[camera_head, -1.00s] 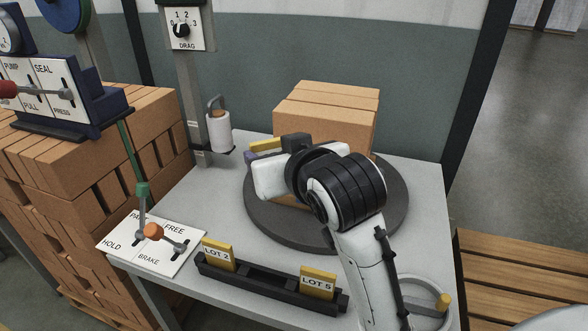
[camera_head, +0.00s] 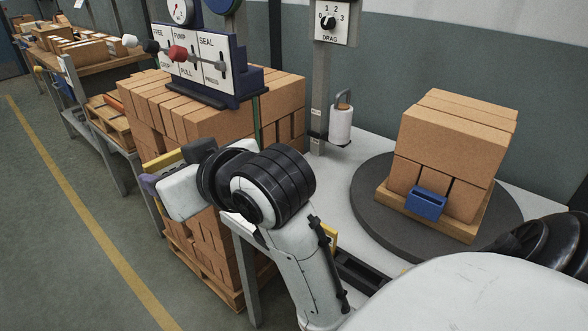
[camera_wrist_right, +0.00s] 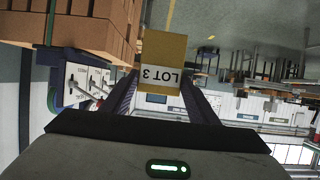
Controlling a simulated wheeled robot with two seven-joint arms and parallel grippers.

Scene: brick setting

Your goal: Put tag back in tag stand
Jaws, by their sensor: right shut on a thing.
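My right gripper (camera_head: 160,172) is shut on a yellow tag, whose edge (camera_head: 163,160) shows in the head view. In the right wrist view, the tag (camera_wrist_right: 163,50) reads LOT 3, upside down, between the fingers (camera_wrist_right: 160,88). It is held in the air left of the table, over the side of the brick pile. The black tag stand (camera_head: 362,268) is on the table's front edge, mostly hidden behind my right arm. A yellow tag (camera_head: 331,236) in it partly shows beside the arm. My left gripper is not in view.
A round dark turntable (camera_head: 375,222) bears stacked bricks (camera_head: 455,140) with a blue holder (camera_head: 426,204) on their front. A post with a drag dial (camera_head: 331,22) rises behind. Open floor (camera_head: 60,230) lies left.

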